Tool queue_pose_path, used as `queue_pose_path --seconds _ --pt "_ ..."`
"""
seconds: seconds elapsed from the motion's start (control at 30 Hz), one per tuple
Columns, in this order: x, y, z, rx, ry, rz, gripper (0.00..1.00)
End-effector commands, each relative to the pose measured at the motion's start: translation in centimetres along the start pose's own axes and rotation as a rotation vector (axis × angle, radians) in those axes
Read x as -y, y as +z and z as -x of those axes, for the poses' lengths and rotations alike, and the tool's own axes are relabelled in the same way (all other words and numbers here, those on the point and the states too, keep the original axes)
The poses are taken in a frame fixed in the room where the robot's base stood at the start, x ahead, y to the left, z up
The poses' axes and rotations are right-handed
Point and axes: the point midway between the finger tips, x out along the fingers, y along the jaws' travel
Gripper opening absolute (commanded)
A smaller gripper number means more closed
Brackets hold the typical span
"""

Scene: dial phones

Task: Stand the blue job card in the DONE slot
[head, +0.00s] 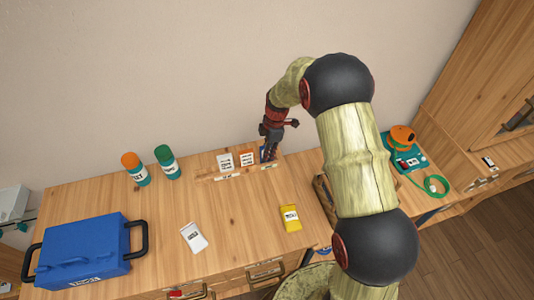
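A wooden card rack (236,174) stands at the back of the wooden desk, near the wall. A white card (225,162) and an orange-edged card (247,159) stand upright in it, side by side. A narrow blue piece, apparently the blue job card (262,154), shows at the rack's right end, mostly hidden by my gripper. My gripper (269,154) points down there, its fingers at or right beside the blue piece. Whether the fingers are closed on it, and whether it sits in a slot, I cannot tell. The slot labels are too small to read.
Orange-capped (135,168) and green-capped (167,162) bottles stand left of the rack. A blue toolbox (82,252) is at the left. A white item (194,237) and a yellow packet (291,218) lie in front. The desk's middle is clear.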

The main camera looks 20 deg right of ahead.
Motion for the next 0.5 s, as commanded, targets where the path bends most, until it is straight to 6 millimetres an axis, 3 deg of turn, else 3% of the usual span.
queue_pose_path --seconds 0.27,0.5 --pt "0.02 -0.01 0.03 0.0 0.0 0.0 0.31" --pt "0.01 -0.01 0.04 0.0 0.0 0.0 0.31"
